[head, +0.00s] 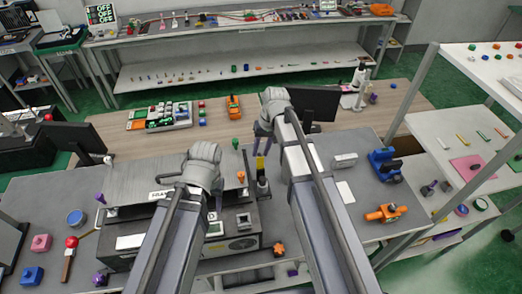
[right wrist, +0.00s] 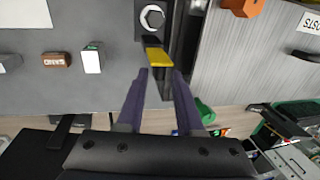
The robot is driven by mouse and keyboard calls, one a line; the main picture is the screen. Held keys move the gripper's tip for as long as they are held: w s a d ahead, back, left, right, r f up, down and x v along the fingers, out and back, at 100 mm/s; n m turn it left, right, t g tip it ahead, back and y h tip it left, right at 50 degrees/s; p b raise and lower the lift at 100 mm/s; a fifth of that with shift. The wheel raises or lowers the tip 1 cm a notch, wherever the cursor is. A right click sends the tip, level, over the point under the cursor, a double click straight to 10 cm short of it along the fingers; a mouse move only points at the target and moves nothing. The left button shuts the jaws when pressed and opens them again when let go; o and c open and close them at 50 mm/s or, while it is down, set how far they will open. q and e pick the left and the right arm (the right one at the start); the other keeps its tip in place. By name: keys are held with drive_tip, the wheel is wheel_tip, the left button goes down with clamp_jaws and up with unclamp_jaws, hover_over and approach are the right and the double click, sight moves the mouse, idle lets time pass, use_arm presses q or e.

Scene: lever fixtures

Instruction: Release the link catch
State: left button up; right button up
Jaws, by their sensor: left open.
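A dark upright fixture (head: 262,186) with a yellow-tipped lever (head: 260,163) stands on the grey bench, beside the large grey panel. I take this to be the link catch. In the right wrist view the yellow tip (right wrist: 159,57) sits just beyond and between my purple fingertips, below a hex bolt. My right gripper (head: 263,138) is open with a gap between the fingers. I cannot tell whether either finger touches the lever. My left gripper (head: 216,198) is open over the front of the grey machine, mostly hidden behind its own wrist and arm.
An orange knob (head: 240,176) and a green knob (head: 235,143) are near the panel (head: 160,178). A dark monitor (head: 316,103) stands behind my right wrist. Blue (head: 385,165) and orange (head: 385,213) fixtures are at the right. A red-knobbed lever (head: 71,243) is at the left.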

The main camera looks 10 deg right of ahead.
clamp_jaws()
use_arm(q)
drive_tip(key=shift+f+b, duration=0.75)
drive_tip(key=shift+f, duration=0.2)
drive_tip(key=shift+s, duration=0.1)
use_arm(e)
drive_tip(key=w+g, duration=0.1)
drive_tip(key=w+f+g, duration=0.1)
drive_tip(key=g, duration=0.1)
drive_tip(key=shift+w, duration=0.15)
